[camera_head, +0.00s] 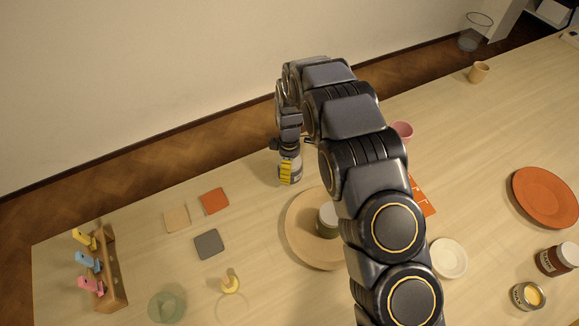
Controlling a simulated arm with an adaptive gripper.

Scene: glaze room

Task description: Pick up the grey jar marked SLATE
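My gripper (287,147) points down at the far edge of the table, beyond the round wooden tray. A small jar-like thing (297,177) with a yellow, dark-striped patch on its front is directly below my gripper, which covers its top. Whether the fingers are closed around it or only beside it cannot be told. A second jar (327,222), dark with a pale lid, stands on the round wooden tray (296,232), partly hidden by my arm. No SLATE lettering is readable on either jar.
A pink cup (402,131) is behind my arm. Flat tiles (209,244) and a wooden rack (113,268) lie left.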

